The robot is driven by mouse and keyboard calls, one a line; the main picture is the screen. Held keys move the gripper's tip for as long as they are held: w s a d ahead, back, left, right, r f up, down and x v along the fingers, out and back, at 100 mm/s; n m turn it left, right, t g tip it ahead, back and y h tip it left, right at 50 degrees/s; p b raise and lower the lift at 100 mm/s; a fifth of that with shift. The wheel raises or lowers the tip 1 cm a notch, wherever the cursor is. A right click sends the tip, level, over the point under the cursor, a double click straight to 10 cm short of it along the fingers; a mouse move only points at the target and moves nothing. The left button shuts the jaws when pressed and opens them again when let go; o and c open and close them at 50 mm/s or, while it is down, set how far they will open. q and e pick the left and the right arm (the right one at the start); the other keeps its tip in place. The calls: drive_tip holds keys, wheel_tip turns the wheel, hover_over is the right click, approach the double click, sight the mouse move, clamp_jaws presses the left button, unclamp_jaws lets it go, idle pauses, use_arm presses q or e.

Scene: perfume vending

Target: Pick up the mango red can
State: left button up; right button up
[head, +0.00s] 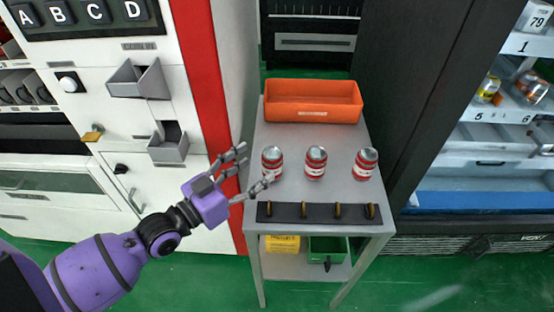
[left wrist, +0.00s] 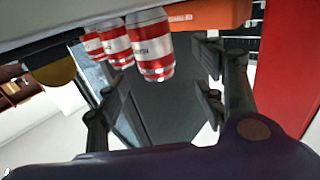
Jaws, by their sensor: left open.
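Three red-and-white cans stand upright in a row on the grey table (head: 262,112): a left can (head: 272,162), a middle can (head: 315,163) and a right can (head: 365,164). Their labels are too small to read, so I cannot tell which is mango. My left gripper (head: 257,164) is open and empty at the table's left side, with its fingers spread just left of the left can. In the left wrist view the nearest can (left wrist: 150,48) shows ahead between the open fingers, with two more cans (left wrist: 104,44) behind it. My right gripper is not in view.
An orange bin (head: 312,102) sits at the table's back. A dark strip with several hooks (head: 320,212) runs along the front edge. A white vending machine with a red side panel (head: 205,80) stands close on the left, and a dark cabinet frame (head: 440,90) on the right.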

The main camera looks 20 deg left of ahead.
sight(264, 164)
use_arm(q)
drive_tip(key=shift+w+d+r, duration=0.1)
drive_tip(key=shift+w+d, duration=0.15)
drive_tip(key=shift+w, duration=0.2)
drive_tip(key=x, duration=0.5)
drive_tip(key=shift+d+f+p, duration=0.2)
drive_tip(key=shift+f+p, duration=0.1)
drive_tip(key=shift+p, duration=0.05)
drive_tip(key=shift+s, duration=0.1)
drive_tip(key=shift+c, duration=0.5)
